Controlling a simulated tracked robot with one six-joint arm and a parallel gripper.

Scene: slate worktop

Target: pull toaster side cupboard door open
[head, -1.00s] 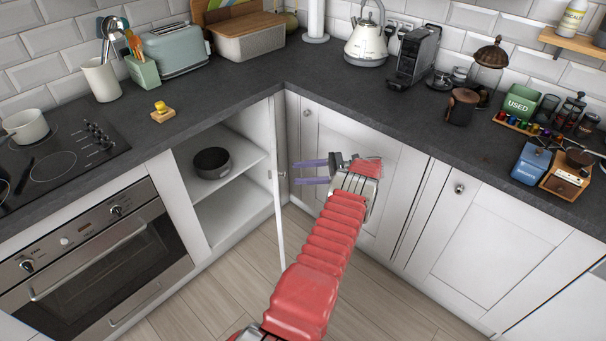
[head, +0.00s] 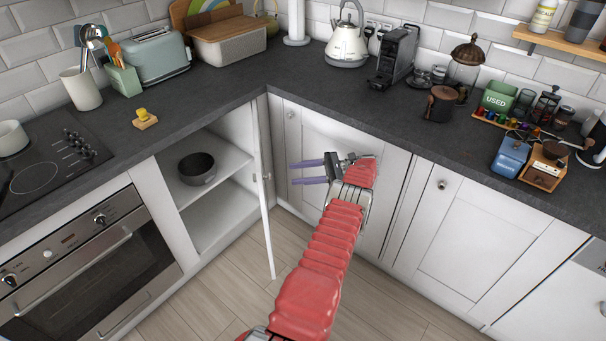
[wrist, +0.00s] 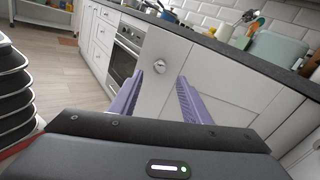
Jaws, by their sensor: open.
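The toaster (head: 162,55) stands on the worktop at the back left in the head view. The white cupboard door (head: 264,210) below the counter near it stands swung out, seen nearly edge-on, with the shelves of its cupboard (head: 220,168) exposed. A round knob (wrist: 159,64) on the door's outer face shows between the fingers in the wrist view. My gripper (head: 294,173) is open and empty, to the right of the door. Its two purple fingers point left towards the door, with a gap between them and it.
A dark pot (head: 197,168) sits on the cupboard's upper shelf. The oven (head: 90,255) is to the left. Closed cupboards (head: 470,245) lie behind and to the right of my arm. The wooden floor (head: 230,285) in front is clear.

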